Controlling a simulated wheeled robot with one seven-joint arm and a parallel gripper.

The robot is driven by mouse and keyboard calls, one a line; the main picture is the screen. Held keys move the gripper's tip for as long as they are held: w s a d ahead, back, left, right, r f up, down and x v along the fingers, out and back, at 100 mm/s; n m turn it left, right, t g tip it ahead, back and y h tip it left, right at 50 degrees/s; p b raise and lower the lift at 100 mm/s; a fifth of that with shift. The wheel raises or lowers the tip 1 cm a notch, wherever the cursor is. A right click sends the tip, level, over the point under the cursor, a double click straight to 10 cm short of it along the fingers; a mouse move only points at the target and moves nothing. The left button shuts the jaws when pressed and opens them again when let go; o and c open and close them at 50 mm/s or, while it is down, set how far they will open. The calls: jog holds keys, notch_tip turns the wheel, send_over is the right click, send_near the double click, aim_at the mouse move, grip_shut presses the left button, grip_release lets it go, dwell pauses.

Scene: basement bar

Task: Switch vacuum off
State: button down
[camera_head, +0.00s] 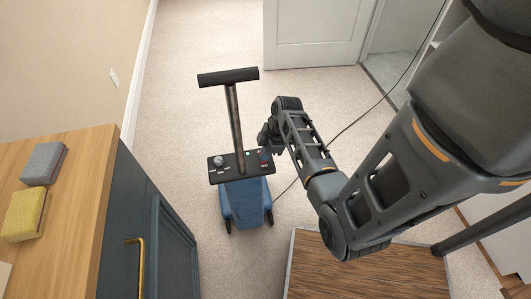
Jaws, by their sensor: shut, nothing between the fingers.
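A blue vacuum (245,201) stands upright on the beige carpet, left of the middle of the head view. Its black control panel (230,169) carries a silver knob (219,160), a small green light (248,154) and a red-marked switch area (264,165) at the right end. A dark post with a black crossbar handle (228,77) rises from the panel. My gripper (264,148) is shut and empty at the panel's right end, close to the red-marked area. I cannot tell whether it touches. The fingertips are small and partly blend with the panel.
A wooden-topped cabinet (75,215) with a grey sponge (44,163) and a yellow sponge (24,214) stands at left. A wood-topped surface (350,275) lies at the bottom. A black cord (375,103) runs to the upper right. A white door (317,35) stands behind; carpet between is clear.

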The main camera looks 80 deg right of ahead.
jog(key=shift+w+d+r, duration=0.2)
jog(key=shift+w+d, duration=0.05)
jog(key=shift+d, duration=0.4)
jog(key=shift+r, duration=0.1)
